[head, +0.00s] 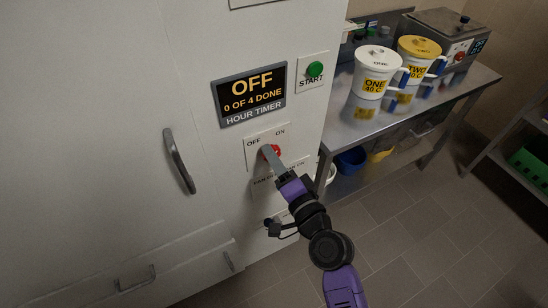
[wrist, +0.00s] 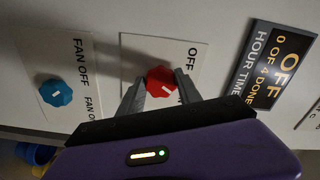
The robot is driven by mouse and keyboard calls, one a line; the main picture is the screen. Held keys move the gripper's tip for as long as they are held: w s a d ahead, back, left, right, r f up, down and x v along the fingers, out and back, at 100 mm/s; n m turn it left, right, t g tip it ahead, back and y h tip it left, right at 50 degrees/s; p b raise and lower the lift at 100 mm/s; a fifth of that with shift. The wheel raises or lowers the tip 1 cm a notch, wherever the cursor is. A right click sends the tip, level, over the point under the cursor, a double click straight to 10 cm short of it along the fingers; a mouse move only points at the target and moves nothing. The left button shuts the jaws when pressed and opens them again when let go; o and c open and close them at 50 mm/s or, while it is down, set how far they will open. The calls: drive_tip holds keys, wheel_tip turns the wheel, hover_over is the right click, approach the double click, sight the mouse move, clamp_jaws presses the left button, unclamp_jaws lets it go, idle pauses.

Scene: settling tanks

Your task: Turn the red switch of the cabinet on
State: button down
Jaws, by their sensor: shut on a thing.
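The red switch (head: 271,152) is a round knob on a pale plate marked OFF and ON on the front of the white cabinet (head: 200,60). In the wrist view the red switch (wrist: 161,80) sits between the two grey fingers of my gripper (wrist: 158,92), and a white mark shows on its face. My gripper (head: 272,156) is shut on the switch and partly hides it in the head view. The cabinet's display (head: 250,94) reads OFF, 0 OF 4 DONE, HOUR TIMER.
A blue fan knob (wrist: 56,93) is beside the red switch plate. A green START button (head: 315,69) is above right. A cabinet handle (head: 179,161) is at left. A steel table (head: 440,100) with two mugs (head: 375,72) stands at right.

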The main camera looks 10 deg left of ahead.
drive_tip(key=shift+m, duration=0.5)
drive_tip(key=c, duration=0.8)
unclamp_jaws()
drive_tip(key=b+v, duration=0.1)
drive_tip(key=v, duration=0.7)
drive_tip(key=shift+w, duration=0.1)
drive_tip(key=shift+d, duration=0.1)
